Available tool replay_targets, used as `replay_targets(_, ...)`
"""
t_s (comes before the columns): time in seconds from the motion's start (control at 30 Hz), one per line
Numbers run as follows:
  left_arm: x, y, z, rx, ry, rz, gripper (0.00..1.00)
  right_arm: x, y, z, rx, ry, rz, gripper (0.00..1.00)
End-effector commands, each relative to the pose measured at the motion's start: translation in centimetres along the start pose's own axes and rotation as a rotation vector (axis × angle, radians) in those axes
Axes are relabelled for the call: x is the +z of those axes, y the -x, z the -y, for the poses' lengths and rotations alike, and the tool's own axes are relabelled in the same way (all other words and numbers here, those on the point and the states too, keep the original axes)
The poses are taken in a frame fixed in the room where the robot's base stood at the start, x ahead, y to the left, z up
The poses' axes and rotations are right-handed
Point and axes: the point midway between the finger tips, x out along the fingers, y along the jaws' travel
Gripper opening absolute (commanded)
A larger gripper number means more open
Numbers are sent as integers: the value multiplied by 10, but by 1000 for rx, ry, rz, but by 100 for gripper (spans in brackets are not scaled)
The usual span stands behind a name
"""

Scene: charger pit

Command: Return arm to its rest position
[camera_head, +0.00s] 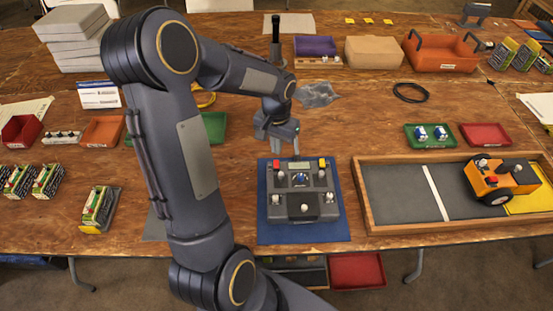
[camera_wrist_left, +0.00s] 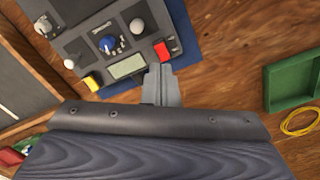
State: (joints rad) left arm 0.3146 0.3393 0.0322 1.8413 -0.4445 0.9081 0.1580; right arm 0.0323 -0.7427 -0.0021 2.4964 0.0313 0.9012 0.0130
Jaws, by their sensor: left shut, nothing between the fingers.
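My left arm (camera_head: 190,150) rises from the bottom of the head view, bends at the upper left and reaches right over the table. My left gripper (camera_head: 285,147) points down just behind the grey control box (camera_head: 304,208). Its fingers are shut and empty; in the left wrist view the gripper (camera_wrist_left: 160,78) shows beside the box's edge, near the red block (camera_wrist_left: 162,50) and the display (camera_wrist_left: 126,66). I cannot tell whether it touches the box. The box has a blue knob (camera_head: 300,179), a yellow block and pale knobs. My right gripper is not in view.
The box sits on a blue mat (camera_head: 262,225). To the right, a wood-framed tray (camera_head: 400,229) holds an orange wheeled vehicle (camera_head: 500,179). A green tray (camera_wrist_left: 292,80) and a yellow cable ring (camera_wrist_left: 298,121) lie near the gripper. Bins and boxes line the back.

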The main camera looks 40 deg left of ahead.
Motion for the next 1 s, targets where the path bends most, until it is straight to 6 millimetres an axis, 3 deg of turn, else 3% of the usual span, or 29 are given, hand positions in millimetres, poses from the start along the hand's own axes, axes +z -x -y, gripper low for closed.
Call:
replay_targets(0.67, 3, 11, -2, 5, 1, -9, 0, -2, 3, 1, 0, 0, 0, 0)
replay_targets(0.83, 29, 50, -17, 51, 6, -81, 0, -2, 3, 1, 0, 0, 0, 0)
replay_targets(1.0, 82, 95, -45, 145, 6, -193, 0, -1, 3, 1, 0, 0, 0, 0)
